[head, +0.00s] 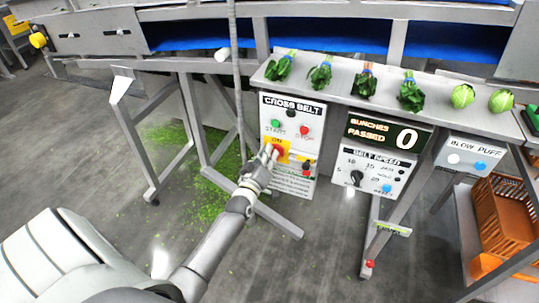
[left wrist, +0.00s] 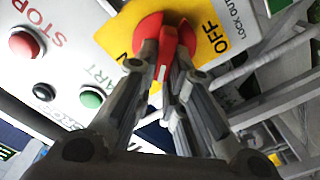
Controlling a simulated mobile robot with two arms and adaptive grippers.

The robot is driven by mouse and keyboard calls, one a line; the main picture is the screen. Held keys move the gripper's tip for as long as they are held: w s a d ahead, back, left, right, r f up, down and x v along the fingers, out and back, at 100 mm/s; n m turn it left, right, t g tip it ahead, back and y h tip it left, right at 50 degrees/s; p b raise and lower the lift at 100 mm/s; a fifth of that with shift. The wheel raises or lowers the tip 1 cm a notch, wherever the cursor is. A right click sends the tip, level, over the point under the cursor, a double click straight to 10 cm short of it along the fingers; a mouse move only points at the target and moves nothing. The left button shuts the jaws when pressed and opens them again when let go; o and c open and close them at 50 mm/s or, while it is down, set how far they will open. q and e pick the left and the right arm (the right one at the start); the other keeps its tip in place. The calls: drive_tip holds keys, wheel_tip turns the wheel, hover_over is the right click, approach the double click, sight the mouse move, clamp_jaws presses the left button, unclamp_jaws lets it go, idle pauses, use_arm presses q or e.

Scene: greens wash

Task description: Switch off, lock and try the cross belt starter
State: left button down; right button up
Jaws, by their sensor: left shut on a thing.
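The cross belt starter (head: 292,112) is a white panel on the conveyor frame, with a green START button (head: 276,124), a red STOP button (head: 304,131) and a yellow plate (head: 284,156) marked ON and OFF. My left gripper (head: 272,154) is at the yellow plate, shut on the red rotary handle (left wrist: 163,45), which shows between the fingers in the left wrist view. The fingers hide part of the handle and plate. In the left wrist view the OFF mark (left wrist: 213,37) and LOCK OUT lettering are clear. My right gripper is not in view.
A counter reading 0 (head: 405,138) and a belt speed panel (head: 372,175) are to the right. Bunches of greens (head: 321,76) lie on the ledge above. An orange crate (head: 505,215) stands at far right. Green scraps litter the floor at left.

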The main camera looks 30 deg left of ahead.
use_arm(q)
drive_tip(key=shift+s+a+f+n+b, duration=0.1)
drive_tip(key=shift+f+n+b, duration=0.3)
drive_tip(key=shift+n, duration=1.2)
drive_tip(key=shift+w+a+f+n+b, duration=0.15)
drive_tip(key=shift+n+b, duration=0.45)
drive_tip(key=shift+n, duration=1)
drive_tip(key=shift+s+a+f+n+b, duration=0.2)
drive_tip(key=shift+n+b, duration=0.3)
drive_tip(key=shift+n, duration=1.1)
drive_tip(key=shift+d, duration=0.15)
drive_tip(key=c, duration=1.5)
unclamp_jaws()
drive_tip(key=v, duration=1.2)
